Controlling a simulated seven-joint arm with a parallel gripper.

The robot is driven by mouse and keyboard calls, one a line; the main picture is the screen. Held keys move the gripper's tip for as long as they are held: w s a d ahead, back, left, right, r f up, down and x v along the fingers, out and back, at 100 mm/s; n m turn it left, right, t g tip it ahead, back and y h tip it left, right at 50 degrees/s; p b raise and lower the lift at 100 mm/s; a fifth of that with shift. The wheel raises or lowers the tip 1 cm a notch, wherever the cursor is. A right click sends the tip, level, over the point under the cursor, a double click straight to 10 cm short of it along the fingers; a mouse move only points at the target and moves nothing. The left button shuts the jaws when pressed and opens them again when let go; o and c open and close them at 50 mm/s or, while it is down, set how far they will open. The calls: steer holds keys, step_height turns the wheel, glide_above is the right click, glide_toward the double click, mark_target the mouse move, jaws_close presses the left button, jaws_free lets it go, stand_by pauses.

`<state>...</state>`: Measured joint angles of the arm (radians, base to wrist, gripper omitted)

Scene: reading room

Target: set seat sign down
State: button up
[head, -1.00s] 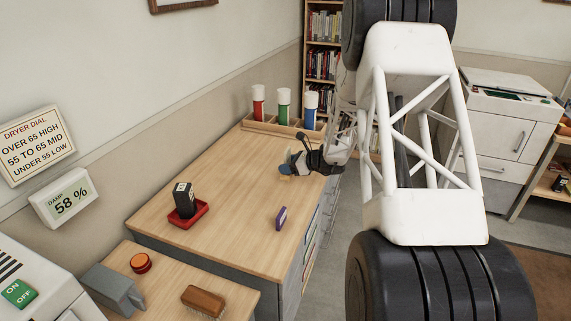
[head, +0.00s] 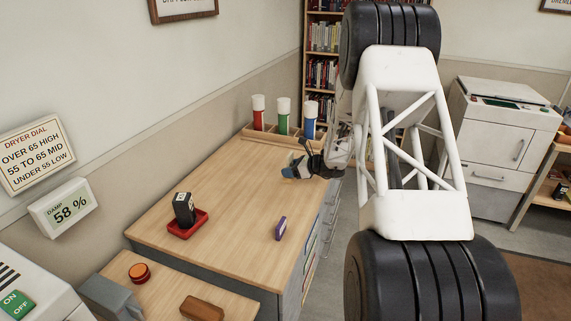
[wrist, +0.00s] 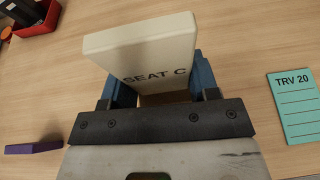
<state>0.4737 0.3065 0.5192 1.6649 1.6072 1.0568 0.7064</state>
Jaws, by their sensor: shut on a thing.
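The seat sign (wrist: 145,52) is a cream block with dark "SEAT C" lettering, in the middle of the wrist view. My gripper (wrist: 163,90) is shut on it, with a blue finger at each side. In the head view my gripper (head: 290,170) is over the far right part of the wooden desk (head: 220,225). The sign is hard to make out there. The wrist view does not clearly show whether the sign's underside touches the desk.
A green card marked "TRV 20" (wrist: 296,105) lies right of the sign in the wrist view. A purple block (head: 281,228) and a red tray (head: 188,226) with a black stamp (head: 184,208) are nearer. Capped tubes (head: 283,118) stand behind. Bare desk lies between tray and gripper.

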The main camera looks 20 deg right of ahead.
steer(key=w+d, duration=0.1)
steer(key=w, duration=0.3)
steer(key=w+d, duration=0.1)
steer(key=w, duration=0.3)
steer(key=w+d+f, duration=0.1)
steer(key=w, duration=0.3)
steer(key=shift+w+d+f, duration=0.1)
steer(key=shift+w+d, duration=0.25)
steer(key=shift+d, duration=0.05)
steer(key=shift+f, duration=1.75)
steer(key=shift+f, duration=0.2)
steer(key=o, duration=1.1)
steer(key=shift+r, duration=0.2)
steer(key=v, duration=1.2)
